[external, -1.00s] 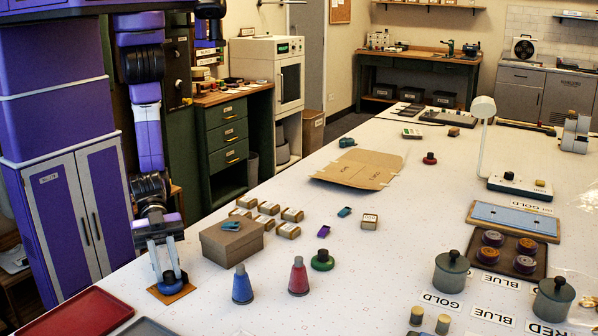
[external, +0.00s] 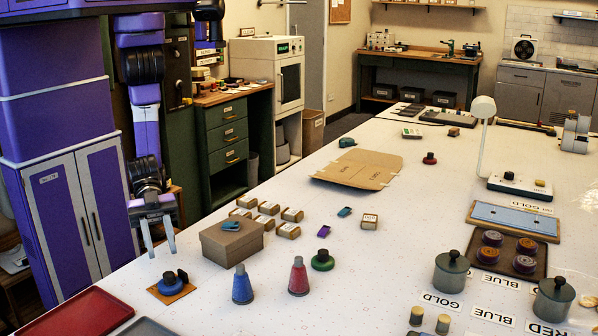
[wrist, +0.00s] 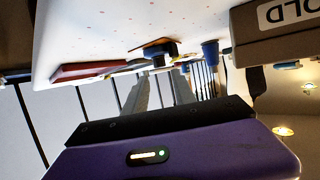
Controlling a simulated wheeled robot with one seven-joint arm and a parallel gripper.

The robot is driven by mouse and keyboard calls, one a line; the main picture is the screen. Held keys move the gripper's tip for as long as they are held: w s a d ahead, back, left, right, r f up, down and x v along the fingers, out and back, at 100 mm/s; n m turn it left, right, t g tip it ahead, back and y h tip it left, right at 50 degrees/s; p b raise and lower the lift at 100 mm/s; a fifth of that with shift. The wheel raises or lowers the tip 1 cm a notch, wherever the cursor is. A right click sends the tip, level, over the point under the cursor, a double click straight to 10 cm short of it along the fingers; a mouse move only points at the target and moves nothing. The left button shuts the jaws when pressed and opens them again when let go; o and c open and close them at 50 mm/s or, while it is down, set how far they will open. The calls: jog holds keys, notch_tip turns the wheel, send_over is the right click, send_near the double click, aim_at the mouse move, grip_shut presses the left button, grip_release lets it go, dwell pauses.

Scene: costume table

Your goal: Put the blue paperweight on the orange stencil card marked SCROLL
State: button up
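The blue paperweight (external: 169,278), a round base with a dark knob, sits on the orange stencil card (external: 182,291) at the table's near left edge. The card shows as an orange patch around the base; its lettering cannot be read. My gripper (external: 162,254) is above and slightly left of the paperweight, its two fingers spread with nothing between them, apart from the knob. In the wrist view the fingers (wrist: 160,88) point toward the table edge, with the paperweight (wrist: 162,50) and the orange card (wrist: 152,43) beyond them.
A brown box (external: 232,243) with a small blue item on top stands to the right of the card. A blue cone (external: 242,286) and a red cone (external: 298,277) stand farther right. A red tray (external: 78,315) lies in front.

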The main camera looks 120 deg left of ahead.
jog(key=v, duration=0.5)
jog(key=shift+s+a+r, duration=0.15)
jog(key=shift+s+a, duration=0.05)
jog(key=shift+s, duration=0.1)
jog(key=shift+d+r, duration=0.1)
jog(key=shift+r, duration=0.2)
jog(key=s+a+n+t+y, duration=0.1)
jog(key=s+a+n+t, duration=0.15)
jog(key=a, duration=0.55)
jog(key=s+a+n+t+y, duration=0.1)
jog(key=s+a+t, duration=0.15)
jog(key=a, duration=0.55)
jog(key=s+a+f+n+g+y, duration=0.1)
jog(key=s+a+f+y, duration=0.1)
jog(key=s+a, duration=0.4)
jog(key=s+a+f+n+y, duration=0.2)
jog(key=s+a+f+y, duration=0.1)
jog(key=s+a, duration=0.4)
jog(key=shift+s+f+g+y, duration=0.2)
jog(key=shift+s+g+y, duration=0.1)
jog(key=shift+g+y, duration=0.1)
